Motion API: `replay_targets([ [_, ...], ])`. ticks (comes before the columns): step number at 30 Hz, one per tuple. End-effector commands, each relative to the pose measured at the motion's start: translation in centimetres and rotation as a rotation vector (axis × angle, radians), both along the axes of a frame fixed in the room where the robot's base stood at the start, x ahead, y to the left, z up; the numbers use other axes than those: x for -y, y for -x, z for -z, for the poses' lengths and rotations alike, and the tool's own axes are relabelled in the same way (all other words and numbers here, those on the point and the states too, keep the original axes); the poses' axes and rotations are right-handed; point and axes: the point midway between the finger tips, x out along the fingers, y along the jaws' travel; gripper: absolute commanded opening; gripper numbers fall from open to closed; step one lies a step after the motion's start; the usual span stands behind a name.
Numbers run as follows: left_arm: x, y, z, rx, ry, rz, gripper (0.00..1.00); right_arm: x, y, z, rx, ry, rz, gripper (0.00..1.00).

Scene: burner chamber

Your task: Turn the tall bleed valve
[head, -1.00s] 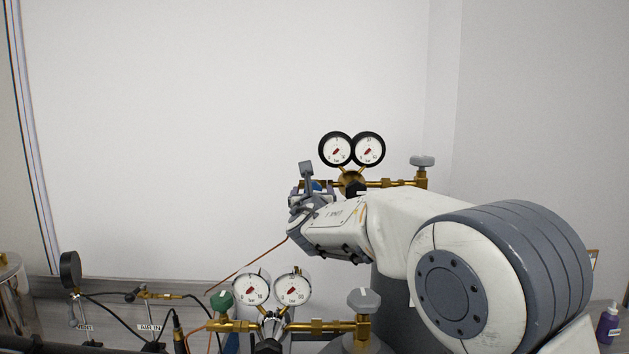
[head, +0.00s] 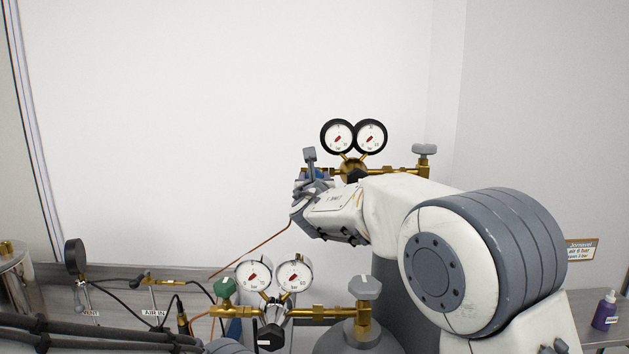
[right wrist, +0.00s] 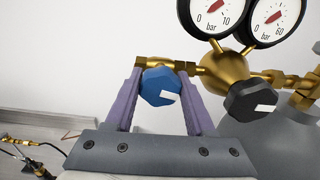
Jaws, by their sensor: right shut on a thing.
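The tall regulator has two black-rimmed gauges (head: 370,137) on a brass body, behind my right arm. Its blue knob (right wrist: 160,86) has a white mark and sits on the left end of the brass fitting. I take it for the bleed valve. My right gripper (head: 310,177) is at that left end and hides most of the knob in the head view. In the right wrist view my right gripper (right wrist: 160,78) has one purple finger on each side of the knob and is shut on it. My left gripper is not in view.
A black knob (right wrist: 250,99) sits just right of the blue one. A lower regulator with two gauges (head: 275,276), a green knob (head: 223,288) and a grey-topped valve (head: 365,287) stands in front. A purple bottle (head: 605,312) is at far right. Hoses lie at left.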

Motion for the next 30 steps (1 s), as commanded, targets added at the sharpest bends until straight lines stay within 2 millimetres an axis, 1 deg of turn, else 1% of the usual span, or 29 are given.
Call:
replay_targets([
  [1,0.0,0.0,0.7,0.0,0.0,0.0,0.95,0.0,0.0,0.3,0.003,-0.017,-0.001,0.0],
  [8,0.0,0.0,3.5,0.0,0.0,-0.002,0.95,0.0,0.0,0.6,0.004,-0.156,-0.001,0.0],
  [15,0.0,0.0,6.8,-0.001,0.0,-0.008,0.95,0.0,0.0,0.6,0.004,-0.376,-0.002,0.0],
  [21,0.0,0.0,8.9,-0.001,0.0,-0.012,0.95,0.0,0.0,0.5,0.003,-0.565,-0.003,0.0],
  [30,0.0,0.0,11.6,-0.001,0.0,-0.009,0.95,0.0,0.0,0.4,0.002,-0.851,-0.002,0.0],
])
